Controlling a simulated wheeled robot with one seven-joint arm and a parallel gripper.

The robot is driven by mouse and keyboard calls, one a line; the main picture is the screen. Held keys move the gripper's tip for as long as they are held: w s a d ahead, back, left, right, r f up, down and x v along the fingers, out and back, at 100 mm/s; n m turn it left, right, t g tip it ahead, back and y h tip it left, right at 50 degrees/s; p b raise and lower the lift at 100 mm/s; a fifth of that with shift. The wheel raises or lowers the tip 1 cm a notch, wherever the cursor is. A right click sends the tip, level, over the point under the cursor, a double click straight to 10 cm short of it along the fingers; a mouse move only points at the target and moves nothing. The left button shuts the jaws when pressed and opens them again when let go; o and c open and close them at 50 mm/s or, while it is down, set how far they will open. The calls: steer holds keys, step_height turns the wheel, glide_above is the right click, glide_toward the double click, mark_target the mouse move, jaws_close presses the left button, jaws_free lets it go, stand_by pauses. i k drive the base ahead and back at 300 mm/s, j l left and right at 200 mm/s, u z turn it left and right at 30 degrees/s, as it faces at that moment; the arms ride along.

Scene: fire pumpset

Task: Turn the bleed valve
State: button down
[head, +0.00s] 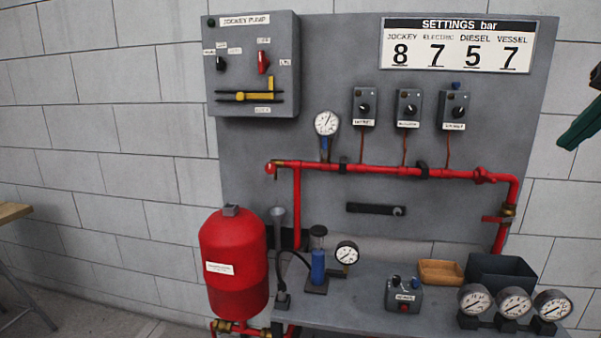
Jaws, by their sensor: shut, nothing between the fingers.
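A red pipe (390,171) runs across the grey panel. At its left end is a small brass fitting with a red knob (270,168), which looks like the bleed valve; no label on it is readable. A second valve with a red lever (494,219) sits on the pipe's downward right leg, its lever roughly level. My gripper (564,145) shows only in part at the right edge, as a dark green tapered shape pointing down and left. It is shut and empty, in front of the wall, well apart from the pipe and both valves. The rest of it is out of frame.
A red vessel (233,262) stands at lower left, beside a funnel (279,232) and a blue hand pump (318,266). The bench holds a grey switch box (403,297), a wooden tray (440,273), a dark bin (502,272) and several gauges. A control box (253,64) hangs at upper left.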

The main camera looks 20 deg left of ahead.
mark_target(270, 168)
steer(key=u, duration=1.15)
